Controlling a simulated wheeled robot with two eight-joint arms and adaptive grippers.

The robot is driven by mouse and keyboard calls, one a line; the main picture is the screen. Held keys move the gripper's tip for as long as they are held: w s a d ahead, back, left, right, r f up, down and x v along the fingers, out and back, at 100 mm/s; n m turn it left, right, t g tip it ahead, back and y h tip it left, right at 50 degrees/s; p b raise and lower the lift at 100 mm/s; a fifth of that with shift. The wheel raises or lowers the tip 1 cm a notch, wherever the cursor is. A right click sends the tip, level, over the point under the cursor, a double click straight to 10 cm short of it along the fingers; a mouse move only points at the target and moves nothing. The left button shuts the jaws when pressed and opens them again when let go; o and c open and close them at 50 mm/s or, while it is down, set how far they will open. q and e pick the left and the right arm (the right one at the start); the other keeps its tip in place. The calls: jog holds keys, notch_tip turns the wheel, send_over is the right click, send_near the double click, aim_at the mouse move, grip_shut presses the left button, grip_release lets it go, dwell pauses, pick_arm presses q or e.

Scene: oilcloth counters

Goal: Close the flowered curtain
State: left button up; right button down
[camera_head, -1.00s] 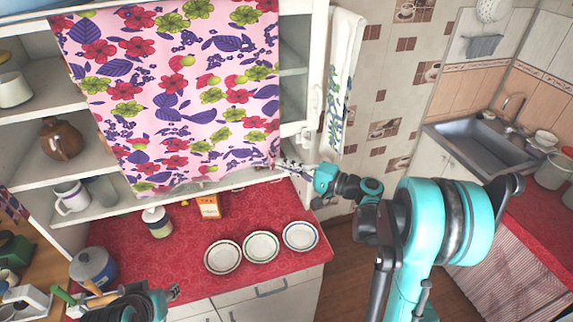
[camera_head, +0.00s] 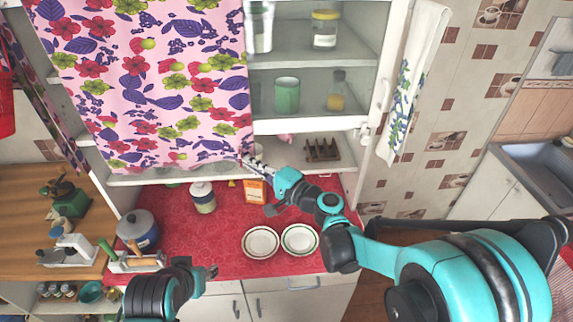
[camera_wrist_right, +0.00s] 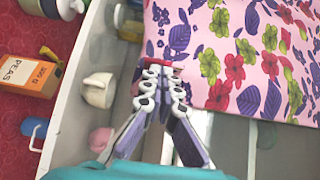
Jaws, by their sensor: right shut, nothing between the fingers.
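The flowered curtain (camera_head: 150,85), pink with red, purple and green prints, hangs over the left part of the white shelf unit. The right part of the shelves is uncovered. My right gripper (camera_head: 246,164) is at the curtain's lower right corner; its jaws are shut. In the right wrist view the curtain (camera_wrist_right: 240,55) fills the upper right, and my right gripper's fingertips (camera_wrist_right: 164,68) are at its edge. Whether they touch the cloth is unclear. My left gripper (camera_head: 208,273) is low over the counter's front edge, away from the curtain; its jaws are too small to read.
The red counter (camera_head: 330,205) holds plates (camera_head: 299,239), a lidded jar (camera_head: 203,197), an orange box (camera_head: 254,190) and a pot (camera_head: 138,230). Open shelves hold a green cup (camera_head: 287,96), jars and a rack (camera_head: 322,149). A towel (camera_head: 412,80) hangs at right.

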jog(key=a, duration=0.7)
jog(key=shift+s+a+b, duration=0.15)
jog(key=shift+a+b, duration=0.25)
